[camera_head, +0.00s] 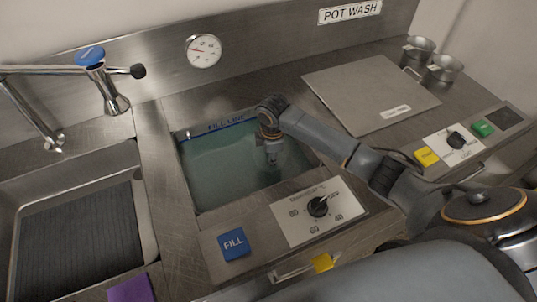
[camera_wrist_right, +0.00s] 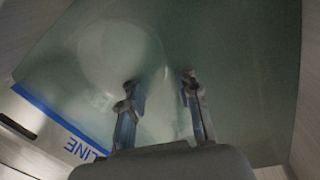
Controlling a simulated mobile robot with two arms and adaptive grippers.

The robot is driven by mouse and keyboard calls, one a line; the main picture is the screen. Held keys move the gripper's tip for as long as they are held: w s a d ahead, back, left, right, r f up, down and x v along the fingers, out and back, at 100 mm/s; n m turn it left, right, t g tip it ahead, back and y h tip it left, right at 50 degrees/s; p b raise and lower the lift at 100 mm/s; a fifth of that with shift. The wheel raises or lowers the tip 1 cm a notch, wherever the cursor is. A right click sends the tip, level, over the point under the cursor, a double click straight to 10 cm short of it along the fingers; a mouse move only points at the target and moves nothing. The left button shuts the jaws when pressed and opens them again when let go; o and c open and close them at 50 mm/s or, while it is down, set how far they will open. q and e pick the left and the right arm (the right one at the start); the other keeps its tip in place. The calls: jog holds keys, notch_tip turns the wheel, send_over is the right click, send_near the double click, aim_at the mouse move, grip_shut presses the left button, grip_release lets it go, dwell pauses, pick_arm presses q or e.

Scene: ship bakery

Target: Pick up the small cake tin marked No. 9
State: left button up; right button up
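My right gripper (camera_head: 272,155) hangs at the water-filled basin (camera_head: 212,177), its fingers low at or in the cloudy green water. In the right wrist view my right gripper (camera_wrist_right: 161,85) has its two fingers apart, with nothing clearly held between them. A pale round shape (camera_wrist_right: 118,50), perhaps a tin under the water, lies beyond the fingertips, mostly left of the gap. Its markings are too blurred to read, so I cannot tell whether it is No. 9. My left gripper is not in view.
A blue fill line (camera_wrist_right: 62,118) runs along the basin wall. A control panel with a dial (camera_head: 318,206) and a blue FILL button (camera_head: 233,244) are in front. An empty sink (camera_head: 150,232) and tap (camera_head: 112,98) are left. A flat lid (camera_head: 365,90) and two metal pots (camera_head: 442,71) are right.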

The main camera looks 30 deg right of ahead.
notch_tip(320, 180, down, 4)
jog(key=shift+s+d+r+p, duration=0.1)
jog(key=shift+p, duration=0.3)
jog(key=shift+f, duration=0.6)
jog(key=shift+r, duration=0.1)
grip_shut()
